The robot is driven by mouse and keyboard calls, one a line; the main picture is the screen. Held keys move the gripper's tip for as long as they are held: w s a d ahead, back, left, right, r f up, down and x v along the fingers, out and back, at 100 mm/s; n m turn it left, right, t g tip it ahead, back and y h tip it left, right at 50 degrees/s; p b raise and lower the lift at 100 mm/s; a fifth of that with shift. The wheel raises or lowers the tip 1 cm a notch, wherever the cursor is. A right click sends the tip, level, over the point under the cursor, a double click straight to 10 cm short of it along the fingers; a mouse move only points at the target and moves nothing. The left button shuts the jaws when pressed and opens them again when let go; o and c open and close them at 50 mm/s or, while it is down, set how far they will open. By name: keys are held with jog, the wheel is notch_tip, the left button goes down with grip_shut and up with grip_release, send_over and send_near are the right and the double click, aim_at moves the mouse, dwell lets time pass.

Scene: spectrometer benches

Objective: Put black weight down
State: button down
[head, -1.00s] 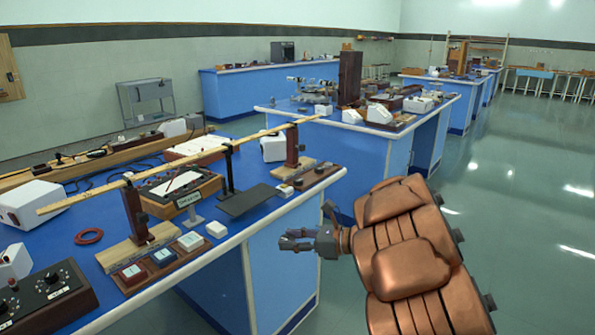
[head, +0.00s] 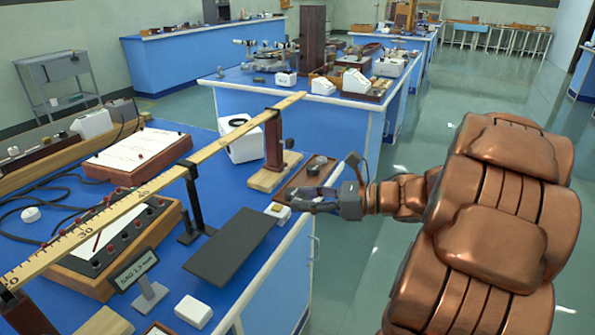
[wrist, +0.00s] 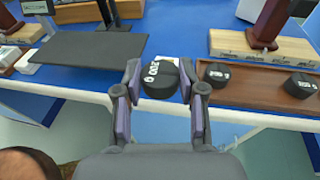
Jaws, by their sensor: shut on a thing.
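The black weight (wrist: 160,80), a short cylinder with white "200 g"-like lettering, is between the fingertips of my gripper (wrist: 160,88) in the wrist view. My gripper is shut on it, above the bench's front edge. In the head view my gripper (head: 306,200) is at the bench edge, just in front of the wooden tray (head: 294,181); the held weight is not clear there. In the wrist view the tray (wrist: 255,92) is to the right of my gripper and carries two more black weights (wrist: 217,73), (wrist: 300,86). A flat black plate (wrist: 85,50) lies left of my gripper.
A post on a wooden base (head: 274,172) stands behind the tray. A small white block (head: 278,211) is beside my gripper. Open floor lies to the right.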

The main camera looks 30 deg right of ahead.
jog(key=p, duration=0.2)
send_over(308, 185)
jog(key=shift+w+f, duration=0.1)
jog(key=shift+f, duration=0.6)
jog(key=shift+f+p, duration=0.3)
jog(key=shift+f, duration=1.45)
jog(key=shift+f+b, duration=0.2)
jog(key=shift+b, duration=0.15)
jog(key=c, duration=1)
grip_release()
jog(key=shift+o, duration=0.2)
jog(key=shift+r, duration=0.1)
jog(key=shift+r+p, duration=0.15)
jog(key=shift+p, duration=0.15)
jog(key=b+v, duration=0.1)
jog(key=v, duration=1.1)
